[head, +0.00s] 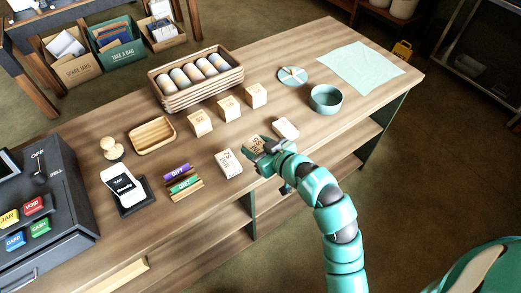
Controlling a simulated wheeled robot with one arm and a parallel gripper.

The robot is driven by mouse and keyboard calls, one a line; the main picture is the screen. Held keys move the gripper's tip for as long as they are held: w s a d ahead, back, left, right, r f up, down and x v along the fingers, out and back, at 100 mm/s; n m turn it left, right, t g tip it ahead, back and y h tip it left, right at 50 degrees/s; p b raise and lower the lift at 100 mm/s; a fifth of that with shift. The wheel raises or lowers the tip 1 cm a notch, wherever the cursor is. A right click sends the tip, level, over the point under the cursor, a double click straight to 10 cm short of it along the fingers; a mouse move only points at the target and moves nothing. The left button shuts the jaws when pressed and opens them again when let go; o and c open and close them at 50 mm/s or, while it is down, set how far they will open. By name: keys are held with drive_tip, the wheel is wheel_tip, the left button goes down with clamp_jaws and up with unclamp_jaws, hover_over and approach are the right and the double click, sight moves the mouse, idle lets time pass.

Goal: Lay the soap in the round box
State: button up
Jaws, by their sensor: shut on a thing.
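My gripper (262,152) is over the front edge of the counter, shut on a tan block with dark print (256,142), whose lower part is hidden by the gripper. I cannot tell whether this block is the soap or a small carton, nor whether it is clear of the counter. A plain whitish block (285,127) lies just beyond my gripper, to its upper right. The round box (325,100) is teal and open, standing farther back to the right. Its likely lid, a teal disc (292,75) with a pale mark, lies flat behind it.
A printed carton (228,163) stands just left of my gripper. Several similar cartons (200,122) stand in a row behind, before a wooden crate (195,80) of rolls. A wooden tray (152,135) lies left. A mint cloth (362,67) covers the far right.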

sight(259, 138)
drive_tip(key=shift+w+d+f+b, duration=0.1)
drive_tip(key=shift+w+f+b, duration=0.3)
drive_tip(key=shift+w+b, duration=0.65)
drive_tip(key=shift+w+f+b, duration=0.35)
drive_tip(key=shift+w+b, duration=0.1)
drive_tip(key=shift+b, duration=1.15)
drive_tip(key=shift+w+d+f+b, duration=0.1)
drive_tip(key=shift+w+f+b, duration=0.3)
drive_tip(key=shift+w+b, duration=0.65)
drive_tip(key=shift+f+p, duration=0.1)
drive_tip(key=shift+p, duration=0.2)
drive_tip(key=w+f+p, duration=0.1)
drive_tip(key=w+f, duration=0.3)
drive_tip(key=f, duration=0.1)
drive_tip(key=shift+w+d+f+p, duration=0.15)
drive_tip(key=shift+p, duration=0.25)
wheel_tip(259, 138, down, 2)
drive_tip(key=shift+f+p, duration=0.1)
drive_tip(key=shift+p, duration=0.65)
drive_tip(key=shift+f+b, duration=0.25)
drive_tip(key=shift+b, duration=0.05)
drive_tip(key=shift+f+b, duration=0.25)
drive_tip(key=shift+b, duration=0.1)
drive_tip(key=o, duration=1)
drive_tip(key=shift+o, duration=0.2)
drive_tip(key=shift+r+p, duration=0.2)
drive_tip(key=shift+p, duration=0.45)
